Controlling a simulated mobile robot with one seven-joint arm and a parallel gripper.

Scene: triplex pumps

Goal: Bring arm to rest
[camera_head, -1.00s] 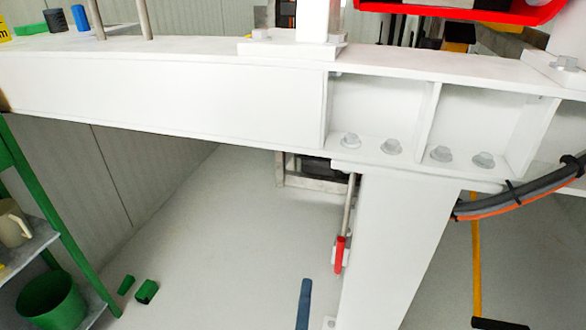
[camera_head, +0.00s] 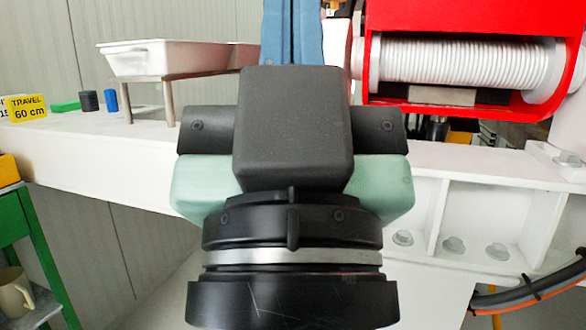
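My gripper (camera_head: 292,130) fills the middle of the head view, seen from behind as a black housing with pale green sides on a black wrist with a silver ring. Its body hides its fingertips, so whether it is open, shut or holding something does not show. It stands in front of the white beam (camera_head: 90,155), covering the beam's middle. A blue upright piece (camera_head: 290,40) shows just above the housing; whether it touches the gripper cannot be told.
A red housing with a white ribbed roller (camera_head: 465,65) is at upper right. A white tray (camera_head: 165,58) stands on posts at left. Black and blue cylinders (camera_head: 110,99) and a yellow travel sign (camera_head: 27,107) are further left. A green shelf (camera_head: 40,245) is at lower left. Cables (camera_head: 535,285) curve at lower right.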

